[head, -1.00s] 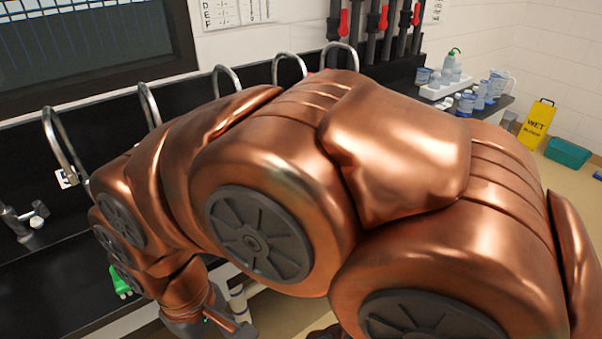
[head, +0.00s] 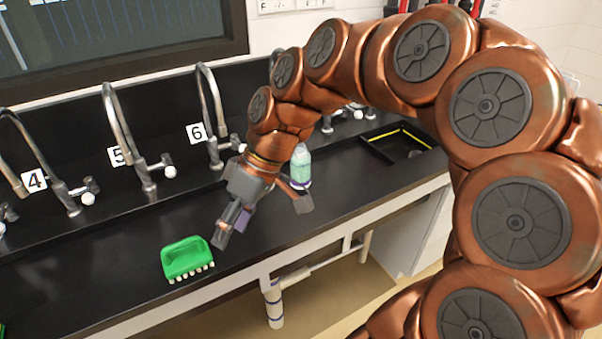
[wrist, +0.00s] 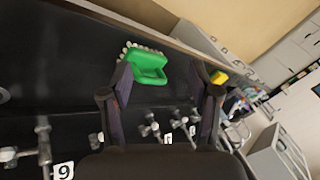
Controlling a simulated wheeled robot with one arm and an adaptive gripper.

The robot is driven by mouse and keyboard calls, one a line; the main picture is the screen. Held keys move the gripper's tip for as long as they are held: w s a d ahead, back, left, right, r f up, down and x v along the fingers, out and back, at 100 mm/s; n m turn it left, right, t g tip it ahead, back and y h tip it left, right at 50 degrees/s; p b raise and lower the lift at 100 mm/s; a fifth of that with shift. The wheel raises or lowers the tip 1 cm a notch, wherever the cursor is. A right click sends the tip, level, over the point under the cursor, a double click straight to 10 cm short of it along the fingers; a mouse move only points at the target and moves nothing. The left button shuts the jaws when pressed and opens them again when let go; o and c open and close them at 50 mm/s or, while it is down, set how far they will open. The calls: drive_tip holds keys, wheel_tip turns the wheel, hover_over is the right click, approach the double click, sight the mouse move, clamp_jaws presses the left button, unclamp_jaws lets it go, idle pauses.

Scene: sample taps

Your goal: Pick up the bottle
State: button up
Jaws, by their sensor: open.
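The bottle (head: 301,163) is small, with pale green contents and a purple band near its base. It stands upright on the black counter in the head view, partly hidden by my arm and gripper. My gripper (head: 262,220) is open and empty over the counter, its fingers pointing down in front of the bottle and to its left in the picture. Its two spread fingers also show in the wrist view (wrist: 166,85), with nothing held between them. I cannot make out the bottle in the wrist view.
A green brush (head: 186,259) lies near the counter's front edge, left of my gripper. Curved taps (head: 125,140) with number labels line the back. A dark sink (head: 400,146) with a yellow edge is at the right.

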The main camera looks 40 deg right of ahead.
drive_tip(key=w+d+r+n+t+y, duration=0.1)
drive_tip(key=w+d+r+t+y, duration=0.1)
drive_tip(key=w+d, duration=0.4)
drive_tip(key=t+b, duration=0.2)
drive_tip(key=t, duration=0.6)
approach(303, 146)
drive_tip(key=w+f, duration=0.2)
drive_tip(key=w, duration=0.1)
drive_tip(key=shift+w+a+f+y+p, duration=0.15)
drive_tip(key=shift+w+a+p, duration=0.25)
drive_tip(key=shift+a, duration=0.15)
drive_tip(key=shift+w+a+f+y+p, duration=0.15)
drive_tip(key=shift+w+a+p, duration=0.1)
drive_tip(key=shift+w+a, duration=0.25)
drive_tip(key=w+a+p, duration=0.1)
drive_tip(key=w+a+f+p, duration=0.1)
drive_tip(key=a, duration=0.1)
drive_tip(key=shift+w+a+f, duration=0.1)
drive_tip(key=shift+a+f, duration=0.15)
drive_tip(key=shift+w+a+f, duration=0.2)
drive_tip(key=shift+w+f, duration=0.05)
drive_tip(key=shift+w, duration=0.15)
drive_tip(key=shift+c, duration=0.4)
